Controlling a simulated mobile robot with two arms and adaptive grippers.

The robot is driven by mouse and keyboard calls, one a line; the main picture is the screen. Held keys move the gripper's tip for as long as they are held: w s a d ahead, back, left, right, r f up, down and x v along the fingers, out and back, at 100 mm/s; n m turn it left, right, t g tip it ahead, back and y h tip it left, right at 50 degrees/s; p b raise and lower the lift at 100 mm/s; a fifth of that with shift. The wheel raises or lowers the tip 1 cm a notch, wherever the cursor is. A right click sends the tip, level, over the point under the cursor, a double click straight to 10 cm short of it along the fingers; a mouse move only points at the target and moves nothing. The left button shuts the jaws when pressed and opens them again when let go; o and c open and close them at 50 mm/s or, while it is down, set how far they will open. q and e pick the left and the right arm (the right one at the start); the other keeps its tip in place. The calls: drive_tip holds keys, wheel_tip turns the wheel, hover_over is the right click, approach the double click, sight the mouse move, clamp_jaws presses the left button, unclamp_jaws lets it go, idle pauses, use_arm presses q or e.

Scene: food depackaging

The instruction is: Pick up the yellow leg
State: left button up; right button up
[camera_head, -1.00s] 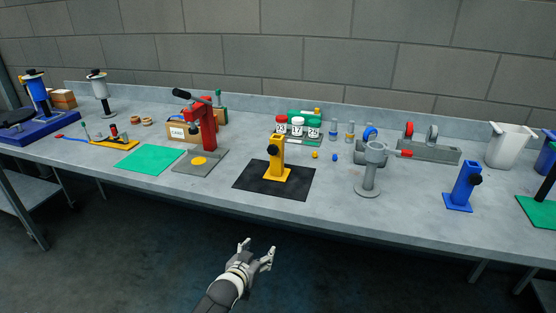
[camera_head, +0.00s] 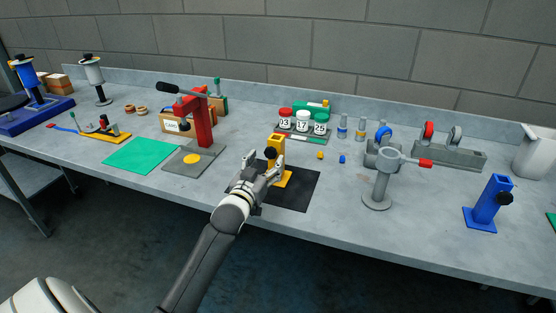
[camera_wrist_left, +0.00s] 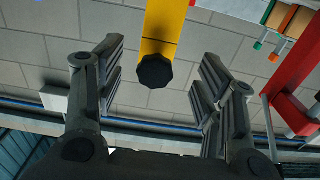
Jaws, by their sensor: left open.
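The yellow leg (camera_head: 277,147) stands upright on its flat yellow base on a black mat (camera_head: 299,190) near the table's front edge. A black knob is on its side. My left gripper (camera_head: 262,167) is open and close in front of the leg, partly covering its lower part and base. In the left wrist view the yellow leg (camera_wrist_left: 163,30) and its black knob (camera_wrist_left: 155,71) show between the spread fingers of the left gripper (camera_wrist_left: 157,80), apart from both. My right gripper is not in view.
A red press (camera_head: 200,123) on a grey plate stands left of the mat, beside a green mat (camera_head: 143,155). A grey stand with a red handle (camera_head: 381,180) and a blue leg (camera_head: 489,203) stand to the right. Small yellow and blue pieces lie behind the mat.

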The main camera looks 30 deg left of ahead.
sight(269, 158)
use_arm(q)
drive_tip(key=x, duration=0.3)
drive_tip(key=shift+w, duration=0.2)
drive_tip(key=shift+w+a+r+p, duration=0.15)
drive_tip(key=shift+w+a+p, duration=0.05)
drive_tip(key=shift+w+p, duration=0.45)
drive_tip(key=p+x, duration=0.1)
drive_tip(key=x, duration=0.2)
drive_tip(key=shift+d, duration=0.1)
drive_tip(key=shift+w+f, duration=0.2)
drive_tip(key=shift+w, duration=0.2)
drive_tip(key=shift+c, duration=0.5)
clamp_jaws()
drive_tip(key=shift+r, duration=0.1)
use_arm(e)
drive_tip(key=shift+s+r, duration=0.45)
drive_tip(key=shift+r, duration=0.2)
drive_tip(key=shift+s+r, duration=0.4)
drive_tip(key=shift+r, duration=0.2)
